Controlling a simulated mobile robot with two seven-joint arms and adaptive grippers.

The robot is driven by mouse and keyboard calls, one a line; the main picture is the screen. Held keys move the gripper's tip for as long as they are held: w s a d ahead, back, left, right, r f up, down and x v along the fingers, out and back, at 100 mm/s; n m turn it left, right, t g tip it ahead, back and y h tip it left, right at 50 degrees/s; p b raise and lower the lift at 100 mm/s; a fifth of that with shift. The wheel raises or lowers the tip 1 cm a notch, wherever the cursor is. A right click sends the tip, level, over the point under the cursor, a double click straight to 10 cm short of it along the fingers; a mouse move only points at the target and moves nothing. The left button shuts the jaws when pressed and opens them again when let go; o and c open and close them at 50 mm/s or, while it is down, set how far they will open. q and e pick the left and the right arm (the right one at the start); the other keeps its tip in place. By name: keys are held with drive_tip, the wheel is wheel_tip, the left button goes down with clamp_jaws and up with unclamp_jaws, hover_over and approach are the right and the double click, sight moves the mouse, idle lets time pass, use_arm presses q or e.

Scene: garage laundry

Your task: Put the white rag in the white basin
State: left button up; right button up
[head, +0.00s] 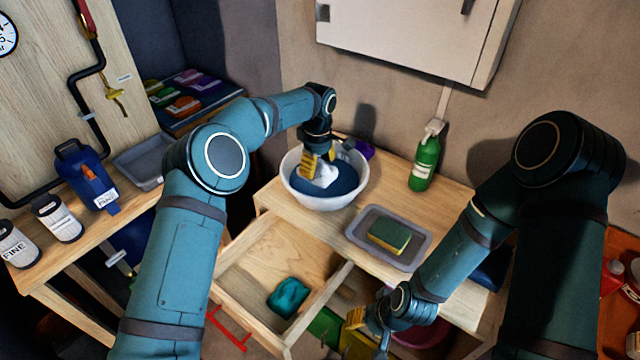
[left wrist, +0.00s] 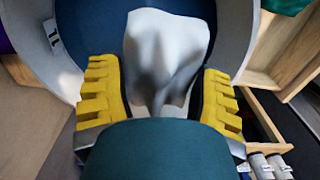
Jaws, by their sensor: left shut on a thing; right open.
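The white rag (head: 326,176) is bunched between the yellow fingers of my left gripper (head: 318,165), inside the rim of the white basin (head: 295,188). The basin stands on the wooden table and has a dark blue inside. In the left wrist view, the rag (left wrist: 165,55) is between the fingers of my left gripper (left wrist: 163,100), with the basin (left wrist: 240,30) around it. I cannot tell whether the rag touches the basin's bottom. My right gripper (head: 367,325) is open, low at the table's front, partly hidden by its own arm.
A grey tray (head: 422,250) with a sponge (head: 389,236) lies right of the basin. An open drawer (head: 262,250) juts out in front, with a teal cloth (head: 288,297) inside. A purple object (head: 364,149) is behind the basin.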

sight(318, 160)
use_arm(q)
wheel_tip(318, 160, down, 7)
drive_tip(key=shift+f+b, duration=0.15)
drive_tip(key=shift+b, duration=0.45)
drive_tip(key=shift+f, duration=0.15)
drive_tip(key=o, duration=0.8)
wheel_tip(318, 160, up, 12)
drive_tip(key=shift+r+p, duration=0.2)
drive_tip(key=shift+p, duration=0.85)
